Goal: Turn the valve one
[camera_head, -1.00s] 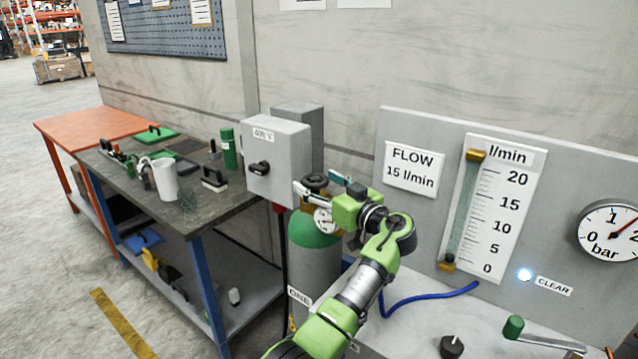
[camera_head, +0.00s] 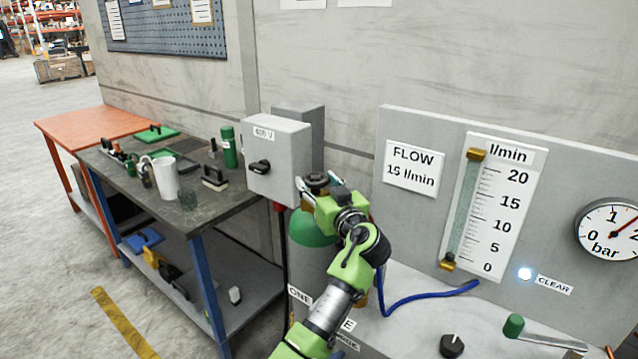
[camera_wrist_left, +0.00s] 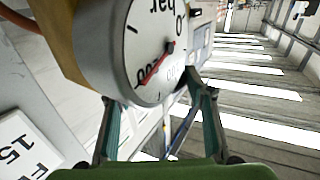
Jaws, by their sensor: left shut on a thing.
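The valve's dark handwheel (camera_head: 317,179) sits on top of a grey cylinder with a green shoulder (camera_head: 308,228), beside a tag reading ONE (camera_head: 299,294). My left gripper (camera_head: 319,185) is at the handwheel, one finger on each side, shut on it. The wrist and hand hide the valve body in the head view. In the left wrist view, a round gauge (camera_wrist_left: 150,45) with a red needle fills the space before the fingers (camera_wrist_left: 157,110) and hides the grip itself. My right gripper is in neither view.
A grey switch box (camera_head: 279,160) stands close left of the valve. A panel carries a FLOW 15 l/min sign (camera_head: 411,166), a flow tube (camera_head: 465,210), a bar gauge (camera_head: 610,230) and a lit lamp (camera_head: 525,274). A blue hose (camera_head: 425,296) crosses the bench below.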

